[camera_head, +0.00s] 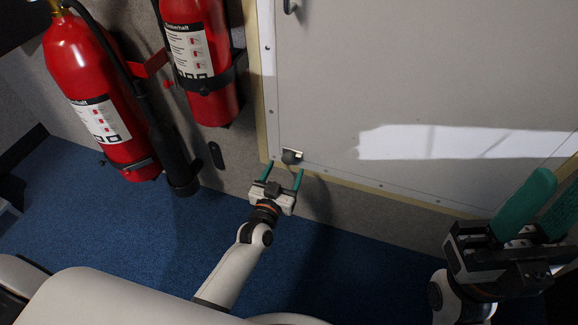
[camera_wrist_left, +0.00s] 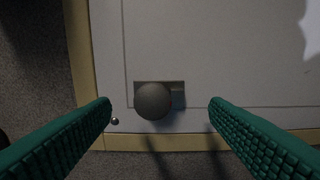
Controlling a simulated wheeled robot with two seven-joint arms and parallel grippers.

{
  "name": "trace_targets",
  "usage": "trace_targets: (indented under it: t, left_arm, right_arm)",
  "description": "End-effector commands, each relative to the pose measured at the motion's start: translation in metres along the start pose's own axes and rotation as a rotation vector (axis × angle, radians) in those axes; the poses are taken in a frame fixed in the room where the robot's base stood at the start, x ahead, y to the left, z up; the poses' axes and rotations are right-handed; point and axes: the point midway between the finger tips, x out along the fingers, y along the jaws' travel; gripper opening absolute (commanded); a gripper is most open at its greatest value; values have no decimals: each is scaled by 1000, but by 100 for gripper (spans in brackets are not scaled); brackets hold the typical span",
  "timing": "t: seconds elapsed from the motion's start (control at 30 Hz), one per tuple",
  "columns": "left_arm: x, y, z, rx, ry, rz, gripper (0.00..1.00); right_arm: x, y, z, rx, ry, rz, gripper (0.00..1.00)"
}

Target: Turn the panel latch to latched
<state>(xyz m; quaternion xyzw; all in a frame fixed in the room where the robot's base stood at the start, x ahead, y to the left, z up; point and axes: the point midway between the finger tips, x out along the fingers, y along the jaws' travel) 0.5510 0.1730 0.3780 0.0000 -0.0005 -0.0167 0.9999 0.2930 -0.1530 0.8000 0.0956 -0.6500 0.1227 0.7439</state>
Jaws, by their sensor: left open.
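The panel latch is a round dark grey knob on a small metal plate at the lower left corner of the pale panel (camera_head: 400,80). The knob (camera_head: 291,155) also shows in the left wrist view (camera_wrist_left: 153,101), with a bit of red at its right edge. My left gripper (camera_head: 283,170) is open just in front of the latch. In the wrist view its green fingers stand either side of the knob, with clear gaps and no contact seen. My right gripper (camera_head: 545,195) is at the lower right, far from the latch; its finger opening is unclear.
Two red fire extinguishers, one at the far left (camera_head: 85,75) and one nearer the panel (camera_head: 205,60), stand left of the latch. A black hose and horn hang between them. A handle (camera_head: 290,6) sits higher on the panel. Blue carpet (camera_head: 120,240) lies below.

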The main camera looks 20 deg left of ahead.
Motion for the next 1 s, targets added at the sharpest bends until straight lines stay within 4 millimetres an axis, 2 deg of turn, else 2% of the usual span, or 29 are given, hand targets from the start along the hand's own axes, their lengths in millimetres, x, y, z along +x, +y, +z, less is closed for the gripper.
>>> trace_targets:
  t: [0.1,0.23,0.4,0.63,0.67,0.9,1.0]
  left_arm:
    - [21,0,-2,-1,-2,0,70]
    - [35,0,-2,0,-1,0,70]
    - [43,0,-1,-1,2,0,70]
    - [43,0,0,0,2,-1,70]
    - [43,0,0,0,2,-1,67]
    - [43,0,0,0,1,-1,27]
    - [43,0,0,-1,1,-1,25]
  right_arm:
    - [1,0,-2,-3,-25,10,36]
    - [4,0,-3,-6,-40,16,36]
    - [8,0,-3,-7,-49,20,36]
    - [8,0,-3,-7,-49,20,36]
    - [8,0,-3,-7,-49,20,36]
    - [8,0,-3,-7,-49,21,36]
    - [8,0,-3,-6,-49,20,36]
